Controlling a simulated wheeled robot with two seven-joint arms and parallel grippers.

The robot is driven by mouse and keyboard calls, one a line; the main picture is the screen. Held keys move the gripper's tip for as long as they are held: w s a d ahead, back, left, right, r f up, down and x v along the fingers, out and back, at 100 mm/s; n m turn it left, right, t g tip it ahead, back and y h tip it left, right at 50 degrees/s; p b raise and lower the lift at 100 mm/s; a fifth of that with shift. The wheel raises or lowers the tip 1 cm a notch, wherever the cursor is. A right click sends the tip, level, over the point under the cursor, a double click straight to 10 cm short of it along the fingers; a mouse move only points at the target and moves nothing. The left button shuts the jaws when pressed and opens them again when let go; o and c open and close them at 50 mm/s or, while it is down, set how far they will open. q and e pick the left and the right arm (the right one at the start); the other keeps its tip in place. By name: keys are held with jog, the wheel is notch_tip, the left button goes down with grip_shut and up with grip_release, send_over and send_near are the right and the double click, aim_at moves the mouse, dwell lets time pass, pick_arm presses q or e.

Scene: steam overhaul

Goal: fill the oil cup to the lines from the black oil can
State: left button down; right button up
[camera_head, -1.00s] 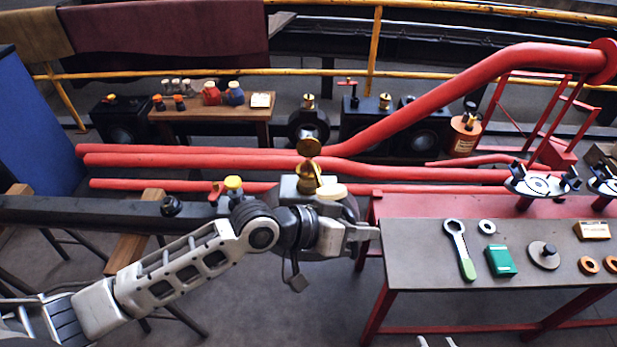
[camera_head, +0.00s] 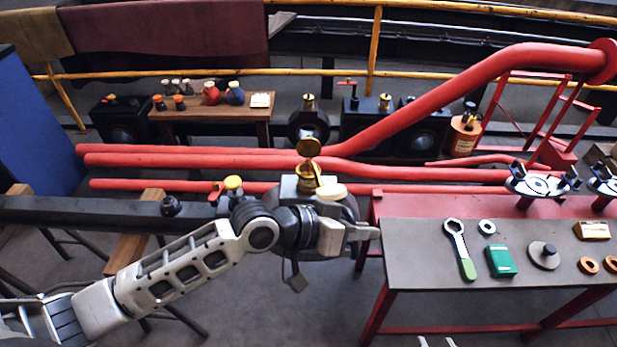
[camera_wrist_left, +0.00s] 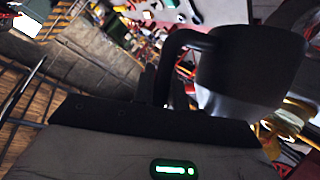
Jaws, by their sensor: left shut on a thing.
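The brass oil cup (camera_head: 307,184) stands on a dark fitting in the middle of the head view, with its round brass lid (camera_head: 309,147) raised above it. My left gripper (camera_head: 366,233) is beside the cup, to its lower right. It is shut on the handle of the black oil can (camera_wrist_left: 253,62), which fills the upper right of the left wrist view. Brass of the cup (camera_wrist_left: 288,122) shows just below the can there. I cannot make out the can's spout, any oil stream or the cup's lines. My right gripper (camera_head: 436,342) shows only as two separated pale fingertips at the bottom edge.
A red-legged bench (camera_head: 420,265) on the right holds a green-handled wrench (camera_head: 460,250), a green box (camera_head: 500,261) and several rings. Red pipes (camera_head: 200,160) run behind the cup. A small wooden table (camera_head: 215,115) with bottles stands at the back left.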

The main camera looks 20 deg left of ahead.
pick_arm(q)
jog(key=shift+r, duration=0.2)
jog(key=shift+w+r+p, duration=0.15)
jog(key=shift+r+p, duration=0.35)
jog(key=shift+r, duration=0.05)
dwell(2.9)
notch_tip(320, 180, down, 10)
jog(key=m+t+y+b, duration=0.1)
jog(key=m+t+b, duration=0.1)
jog(key=b, duration=0.3)
jog(key=shift+a+m+t, duration=0.1)
jog(key=shift+m+t, duration=0.2)
jog(key=shift+m, duration=0.5)
jog(key=shift+w+a+f+m, duration=0.1)
jog(key=shift+w+f+m, duration=0.1)
jog(key=shift+m, duration=0.1)
